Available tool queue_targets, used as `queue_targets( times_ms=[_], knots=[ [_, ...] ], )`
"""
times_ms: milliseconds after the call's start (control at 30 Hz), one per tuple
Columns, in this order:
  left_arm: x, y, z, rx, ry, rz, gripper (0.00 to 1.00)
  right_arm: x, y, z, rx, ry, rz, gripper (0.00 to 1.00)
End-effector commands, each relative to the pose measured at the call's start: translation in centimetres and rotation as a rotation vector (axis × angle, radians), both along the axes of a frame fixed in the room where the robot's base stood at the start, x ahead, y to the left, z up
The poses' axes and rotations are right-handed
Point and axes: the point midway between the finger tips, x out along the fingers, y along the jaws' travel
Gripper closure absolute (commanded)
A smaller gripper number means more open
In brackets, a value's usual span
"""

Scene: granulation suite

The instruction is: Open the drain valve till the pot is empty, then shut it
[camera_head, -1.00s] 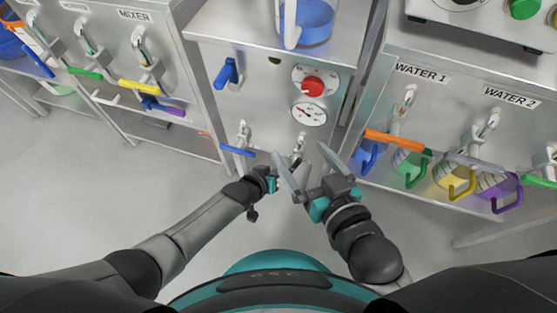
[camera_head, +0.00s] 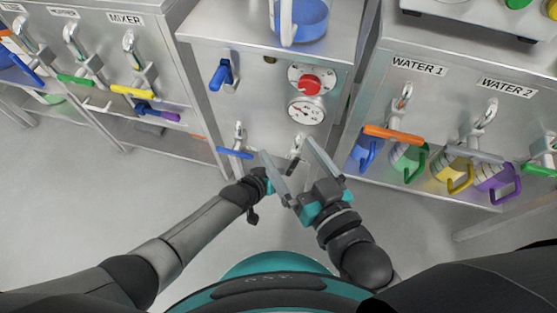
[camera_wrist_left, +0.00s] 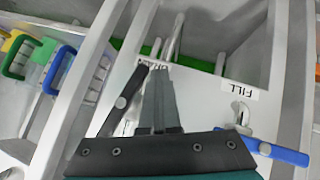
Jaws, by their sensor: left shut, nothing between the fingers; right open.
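The drain valve (camera_head: 298,145) is low on the middle cabinet's front, with a black handle (camera_head: 293,166). In the left wrist view the black handle (camera_wrist_left: 124,98) slants just left of my left gripper (camera_wrist_left: 158,75), beside a partly covered label. The left fingers are shut and empty; I cannot tell whether they touch the handle. In the head view my left gripper (camera_head: 267,182) is low and partly hidden by my right gripper (camera_head: 286,146), which is open and empty in front of the valve. A clear pot (camera_head: 301,22) with blue liquid stands on the cabinet.
The blue-handled FILL valve (camera_wrist_left: 262,146) is right of the drain valve in the wrist view. A red knob (camera_head: 309,85) and gauge (camera_head: 306,111) are above. WATER valves with orange (camera_head: 393,134) and grey handles stand right; MIXER valves left.

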Motion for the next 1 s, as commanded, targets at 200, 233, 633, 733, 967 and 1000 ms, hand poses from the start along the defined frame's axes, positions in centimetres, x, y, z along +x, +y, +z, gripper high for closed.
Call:
queue_targets(
  times_ms=[200,233,633,733,967,1000],
  knots=[
    [0.1,-0.29,0.09,-0.01,0.0,0.0,1.0,-0.49,0.28,-0.09,0.013,-0.007,0.004,0.0],
    [0.1,-0.32,0.09,-0.01,0.0,0.0,1.0,-0.51,0.31,-0.08,0.014,-0.008,0.004,0.0],
    [0.05,-0.51,-0.01,-0.018,0.005,0.001,1.0,-0.5,0.34,0.19,0.026,-0.031,0.002,0.0],
    [0.04,-0.54,-0.02,-0.019,0.005,0.001,1.0,-0.51,0.34,0.17,0.026,-0.032,0.003,0.0],
    [0.03,-0.57,-0.04,-0.02,0.006,0.0,1.0,-0.5,0.33,0.21,0.029,-0.037,0.002,0.0],
    [0.03,-0.57,-0.04,-0.02,0.006,0.0,1.0,-0.5,0.33,0.22,0.029,-0.038,0.002,0.0]
  ],
)
